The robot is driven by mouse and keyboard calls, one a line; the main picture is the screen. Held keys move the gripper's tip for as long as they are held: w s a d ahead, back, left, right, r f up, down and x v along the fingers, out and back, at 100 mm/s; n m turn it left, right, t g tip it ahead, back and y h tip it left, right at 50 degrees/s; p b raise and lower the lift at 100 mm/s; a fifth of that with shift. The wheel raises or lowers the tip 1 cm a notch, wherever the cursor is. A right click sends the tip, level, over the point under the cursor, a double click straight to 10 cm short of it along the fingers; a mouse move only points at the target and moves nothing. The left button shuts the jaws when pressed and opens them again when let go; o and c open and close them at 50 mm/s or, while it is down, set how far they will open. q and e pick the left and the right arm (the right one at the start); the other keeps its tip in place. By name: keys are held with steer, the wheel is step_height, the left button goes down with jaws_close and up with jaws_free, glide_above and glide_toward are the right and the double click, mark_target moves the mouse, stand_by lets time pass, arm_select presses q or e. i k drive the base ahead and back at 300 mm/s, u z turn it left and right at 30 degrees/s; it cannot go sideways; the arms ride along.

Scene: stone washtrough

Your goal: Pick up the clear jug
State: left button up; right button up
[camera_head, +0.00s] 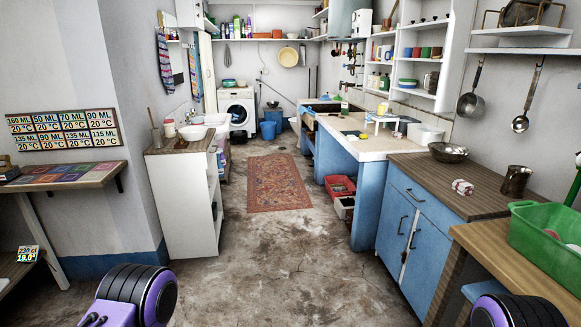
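I cannot make out a clear jug for certain in the head view. A dark, brownish metal-looking jug (515,181) stands upright on the brown worktop at the right; it does not look clear. A small pale container (170,128) stands by the white basin at the left, too small to tell what it is. Purple and black parts of my arms show at the bottom edge, left of centre and at the right. Neither gripper's fingertips can be seen.
A green tub (545,235) sits on the wooden table at the right front. A metal bowl (448,152) and a small red-and-white item (462,187) are on the brown worktop. Blue cupboards (407,220) stand below. The floor around the rug (277,183) is open.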

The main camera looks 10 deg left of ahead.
mark_target(195, 121)
steer(key=u, duration=0.3)
steer(key=i, duration=2.6)
steer(key=u, duration=0.25)
